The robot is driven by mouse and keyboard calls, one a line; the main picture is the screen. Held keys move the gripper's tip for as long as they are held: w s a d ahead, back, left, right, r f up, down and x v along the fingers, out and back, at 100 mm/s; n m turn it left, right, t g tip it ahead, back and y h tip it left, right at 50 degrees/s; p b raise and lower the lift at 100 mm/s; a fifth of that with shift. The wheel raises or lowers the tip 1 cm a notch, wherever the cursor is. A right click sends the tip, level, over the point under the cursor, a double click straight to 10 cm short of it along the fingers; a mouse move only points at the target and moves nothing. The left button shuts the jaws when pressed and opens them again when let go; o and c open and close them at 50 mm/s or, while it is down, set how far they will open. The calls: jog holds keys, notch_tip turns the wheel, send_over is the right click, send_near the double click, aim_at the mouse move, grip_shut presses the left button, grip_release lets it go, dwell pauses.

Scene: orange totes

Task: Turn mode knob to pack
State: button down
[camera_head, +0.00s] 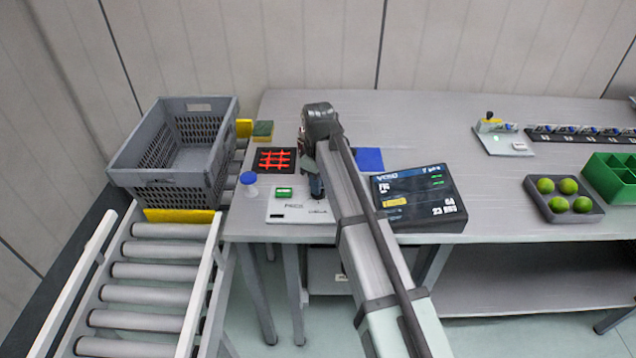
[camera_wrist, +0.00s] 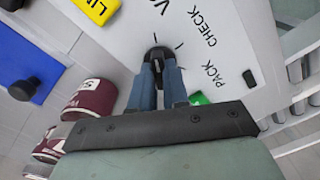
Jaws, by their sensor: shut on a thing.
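The mode knob (camera_wrist: 157,52) is small and black. It sits on a white panel (camera_wrist: 205,62) among short black tick marks, with the words CHECK and PACK printed to its right in the wrist view. My gripper (camera_wrist: 158,72) is shut on the knob, its two blue-grey fingers on either side of it. The fingers partly cover the knob, and I cannot tell which mark it points to. In the head view my gripper (camera_head: 316,187) reaches down onto the white panel (camera_head: 290,213), and the knob is hidden there.
A green switch (camera_head: 284,192) is on the panel's left part. A blue-capped jar (camera_head: 249,184) stands left of it. A black display box (camera_head: 418,198) and a blue pad (camera_head: 369,159) lie to the right. Maroon cylinders (camera_wrist: 92,98) show near the gripper. A grey crate (camera_head: 172,190) sits on the rollers.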

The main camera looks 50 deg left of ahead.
jog(key=shift+m, duration=0.3)
jog(key=m, duration=0.5)
jog(key=shift+m, duration=0.3)
jog(key=m, duration=1.2)
jog(key=shift+m, duration=2.9)
jog(key=shift+w, duration=0.1)
jog(key=c, duration=1.1)
grip_release()
